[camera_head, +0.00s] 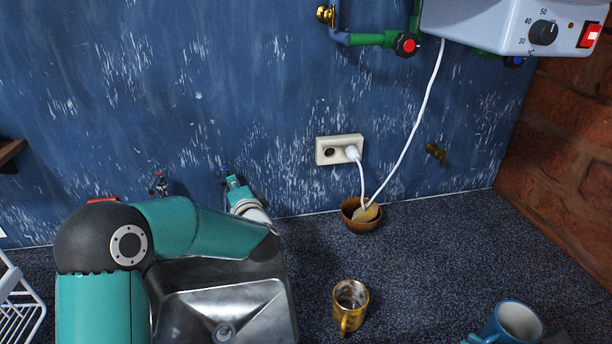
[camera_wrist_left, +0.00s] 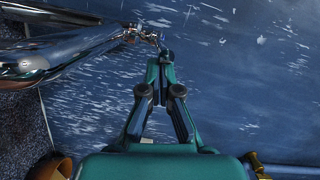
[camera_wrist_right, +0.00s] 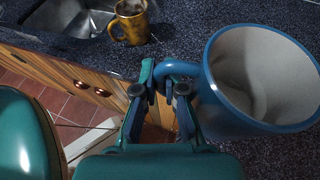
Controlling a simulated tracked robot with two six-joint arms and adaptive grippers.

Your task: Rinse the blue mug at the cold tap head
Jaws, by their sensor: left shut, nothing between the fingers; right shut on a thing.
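The blue mug (camera_wrist_right: 222,95) has a white inside, with a greyish patch or shadow in it. My right gripper (camera_wrist_right: 162,85) is shut on its handle. In the head view the mug (camera_head: 493,328) is at the bottom right, opening up, away from the sink (camera_head: 225,300). My left gripper (camera_head: 232,182) is shut and empty at the back wall, beside the blue-marked cold tap head (camera_head: 224,169). In the left wrist view its fingertips (camera_wrist_left: 160,62) are close to the tap head (camera_wrist_left: 165,52); I cannot tell if they touch. A chrome spout (camera_wrist_left: 50,55) is at left.
A yellow mug (camera_head: 350,305) stands on the counter right of the sink. A brown bowl (camera_head: 350,220) is at the wall under a socket (camera_head: 338,149). A red-marked tap head (camera_head: 159,183) is further left. A white rack (camera_head: 20,310) is at far left.

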